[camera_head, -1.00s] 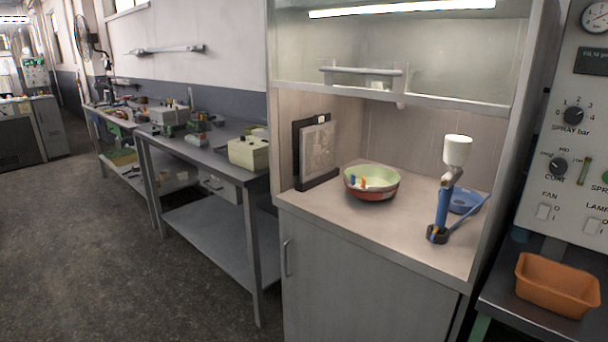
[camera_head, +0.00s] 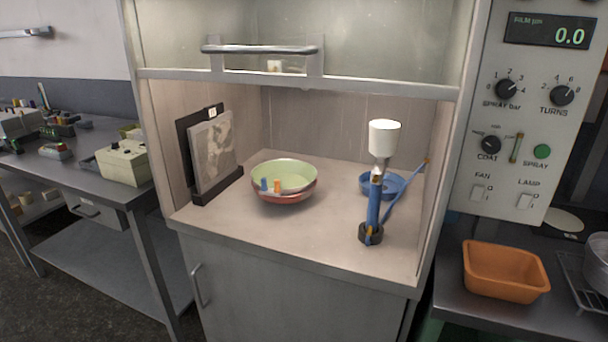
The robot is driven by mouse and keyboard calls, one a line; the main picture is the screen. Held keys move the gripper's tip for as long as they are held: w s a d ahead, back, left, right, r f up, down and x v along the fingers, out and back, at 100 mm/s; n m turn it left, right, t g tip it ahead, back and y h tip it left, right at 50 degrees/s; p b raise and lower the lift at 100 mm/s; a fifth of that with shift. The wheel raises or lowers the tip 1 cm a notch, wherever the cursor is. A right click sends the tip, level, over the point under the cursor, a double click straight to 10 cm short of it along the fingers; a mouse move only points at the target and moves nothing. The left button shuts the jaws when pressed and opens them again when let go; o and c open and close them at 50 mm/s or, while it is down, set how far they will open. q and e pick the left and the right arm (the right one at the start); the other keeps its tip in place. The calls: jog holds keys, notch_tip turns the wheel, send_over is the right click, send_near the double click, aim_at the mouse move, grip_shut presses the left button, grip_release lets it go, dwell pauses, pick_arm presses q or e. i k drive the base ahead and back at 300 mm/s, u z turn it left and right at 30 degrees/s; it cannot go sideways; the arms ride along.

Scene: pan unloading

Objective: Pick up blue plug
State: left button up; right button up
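The blue plug (camera_head: 264,184) is a small upright piece in the green and red pan (camera_head: 290,172), near its front left side. An orange plug (camera_head: 277,186) stands just to its right in the same pan. The pan sits on the counter of the spray booth, in the middle of the view. Neither of my grippers shows in the head view.
A blue spray gun with a white cup (camera_head: 383,138) stands right of the pan, before a blue dish (camera_head: 380,185). A framed panel (camera_head: 213,152) leans at left. The booth's upper sash (camera_head: 290,83) crosses above. An orange bin (camera_head: 504,272) is at right.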

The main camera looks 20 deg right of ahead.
aim_at(264, 187)
jog(key=z, duration=0.2)
jog(key=i, duration=0.2)
jog(key=u, duration=0.3)
jog(key=k, duration=0.6)
jog(key=u, duration=0.8)
jog(key=k, duration=0.6)
jog(key=u, duration=0.85)
jog(key=i, duration=1.9)
jog(key=z, duration=1.6)
jog(key=i, duration=0.9)
jog(key=z, duration=1)
